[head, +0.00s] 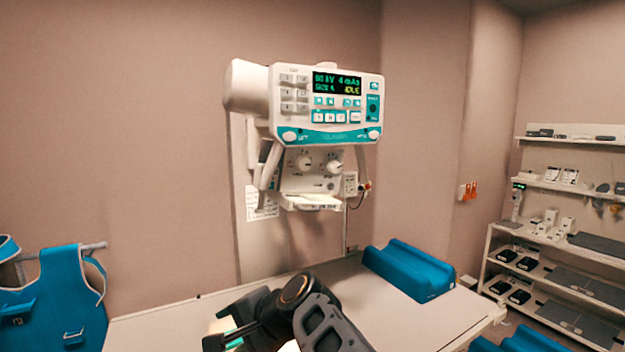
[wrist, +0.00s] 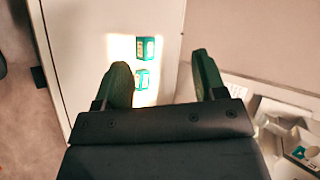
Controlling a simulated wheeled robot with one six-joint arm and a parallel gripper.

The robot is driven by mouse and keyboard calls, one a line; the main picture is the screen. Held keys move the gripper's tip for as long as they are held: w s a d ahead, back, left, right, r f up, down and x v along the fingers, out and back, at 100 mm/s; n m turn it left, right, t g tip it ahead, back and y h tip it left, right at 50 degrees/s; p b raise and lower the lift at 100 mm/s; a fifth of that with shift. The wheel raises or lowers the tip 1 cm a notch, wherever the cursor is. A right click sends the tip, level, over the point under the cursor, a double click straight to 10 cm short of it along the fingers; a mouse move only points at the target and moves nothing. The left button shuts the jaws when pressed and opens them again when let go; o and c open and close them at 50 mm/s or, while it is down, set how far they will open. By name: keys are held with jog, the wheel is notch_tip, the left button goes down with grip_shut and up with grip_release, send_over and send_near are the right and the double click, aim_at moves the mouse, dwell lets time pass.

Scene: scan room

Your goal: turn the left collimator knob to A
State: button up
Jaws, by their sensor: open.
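The left collimator knob (head: 304,163) is a pale round dial on the collimator face (head: 312,184), below the control panel, in the head view. A second knob (head: 334,167) sits to its right. The letters around the knobs are too small to read, so I cannot tell the setting. My gripper (wrist: 162,75) is open and empty in the wrist view, its two dark fingers spread above the table. In the head view my arm is low in front, well below and apart from the knobs; the fingertips cannot be made out there.
The control panel (head: 338,93) hangs above the collimator, with handles at its sides. A table (head: 180,325) lies below, bearing a blue cushion (head: 410,270). Two small teal-and-white boxes (wrist: 146,49) stand in a lit patch. A blue apron (head: 65,295) hangs left; shelves (head: 565,240) stand right.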

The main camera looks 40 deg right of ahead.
jog(key=w+d+r+m+t, duration=0.3)
jog(key=d+r+m, duration=0.1)
jog(key=m+t+h+b, duration=0.2)
jog(key=m+t+h, duration=0.7)
jog(key=m, duration=1.1)
send_near(305, 166)
jog(key=shift+t, duration=0.4)
jog(key=p+x, duration=0.1)
jog(key=x, duration=0.2)
jog(key=p+x, duration=0.2)
jog(key=x, duration=0.1)
jog(key=p+x, duration=0.2)
jog(key=x, duration=0.1)
jog(key=shift+f, duration=0.25)
jog(key=shift+w+d+r+p, duration=0.1)
jog(key=shift+w+p, duration=0.3)
jog(key=shift+w, duration=0.1)
jog(key=c, duration=0.9)
